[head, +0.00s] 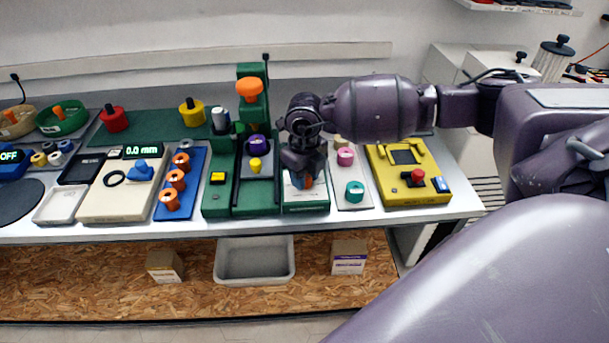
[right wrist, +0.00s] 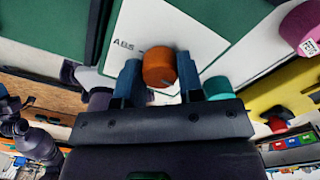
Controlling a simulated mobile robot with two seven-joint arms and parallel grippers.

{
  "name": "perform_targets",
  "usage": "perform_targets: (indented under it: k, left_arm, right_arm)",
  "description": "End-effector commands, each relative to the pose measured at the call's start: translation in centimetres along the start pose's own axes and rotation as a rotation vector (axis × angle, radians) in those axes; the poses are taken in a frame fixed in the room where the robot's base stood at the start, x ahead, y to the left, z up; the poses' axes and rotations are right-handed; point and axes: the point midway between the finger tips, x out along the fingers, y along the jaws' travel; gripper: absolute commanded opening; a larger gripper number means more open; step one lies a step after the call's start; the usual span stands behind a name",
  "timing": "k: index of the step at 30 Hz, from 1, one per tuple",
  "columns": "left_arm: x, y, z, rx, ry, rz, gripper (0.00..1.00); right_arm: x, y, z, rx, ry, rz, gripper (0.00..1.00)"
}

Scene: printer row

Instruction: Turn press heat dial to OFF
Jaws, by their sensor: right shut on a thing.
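The press heat dial (right wrist: 158,68) is an orange round knob on a white plate (right wrist: 190,32) marked "ABS" in the right wrist view. The dial's pointer and the other plate markings are mostly hidden. My left gripper is not in view.
Left of the dial stands a green press with an orange knob (head: 250,89). Right of it are a pink spool (head: 345,156), a teal spool (head: 354,191) and a yellow box (head: 405,190) with a red button. The bench's front edge runs close by.

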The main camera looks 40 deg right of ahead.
Motion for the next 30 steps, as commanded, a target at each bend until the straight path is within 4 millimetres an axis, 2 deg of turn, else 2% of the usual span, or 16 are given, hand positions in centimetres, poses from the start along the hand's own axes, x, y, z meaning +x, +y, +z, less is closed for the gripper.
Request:
perform_targets:
  k: [9, 24, 25, 29, 30]
  left_arm:
    - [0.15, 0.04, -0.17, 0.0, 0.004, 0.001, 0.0]
    - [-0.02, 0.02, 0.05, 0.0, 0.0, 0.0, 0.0]
    - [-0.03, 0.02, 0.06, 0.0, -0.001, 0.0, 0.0]
    - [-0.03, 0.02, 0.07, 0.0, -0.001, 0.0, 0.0]
    - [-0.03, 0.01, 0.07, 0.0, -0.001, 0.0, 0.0]
  right_arm:
    - [-0.14, -0.03, 0.08, -0.104, -0.003, -0.001, 0.11]
    - [-0.19, -0.04, 0.1, -0.12, -0.004, -0.001, 0.11]
    - [-0.19, -0.04, 0.1, -0.12, -0.004, -0.001, 0.4]
    - [-0.14, -0.03, 0.07, -0.119, -0.003, -0.001, 0.59]
    - [-0.13, -0.03, 0.06, -0.119, -0.003, -0.001, 0.6]
